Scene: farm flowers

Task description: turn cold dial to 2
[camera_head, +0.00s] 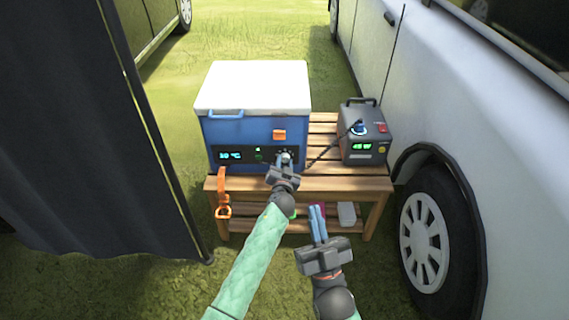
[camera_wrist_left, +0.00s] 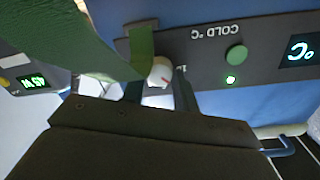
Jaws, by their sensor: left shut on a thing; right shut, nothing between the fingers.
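The blue cooler (camera_head: 237,133) with a white lid stands on a wooden table, its control panel facing me. Its display (camera_head: 230,155) seems to read 10 °C. My left gripper (camera_head: 285,159) is at the right part of that panel, shut on the cold dial. In the left wrist view the cold dial (camera_wrist_left: 160,72) is a white knob with a red mark, between the fingers, beside an upside-down COLD °C label (camera_wrist_left: 221,31). The numbers around it are mostly hidden. My right gripper (camera_head: 317,223) is shut and empty, lower and in front of the table.
A dark power box (camera_head: 365,150) with a green display stands right of the cooler, a cable plugged into it. An orange clamp (camera_head: 223,209) hangs at the table's (camera_head: 345,184) front left. A white van (camera_head: 475,110) stands close at right, a dark curtain (camera_head: 80,130) at left.

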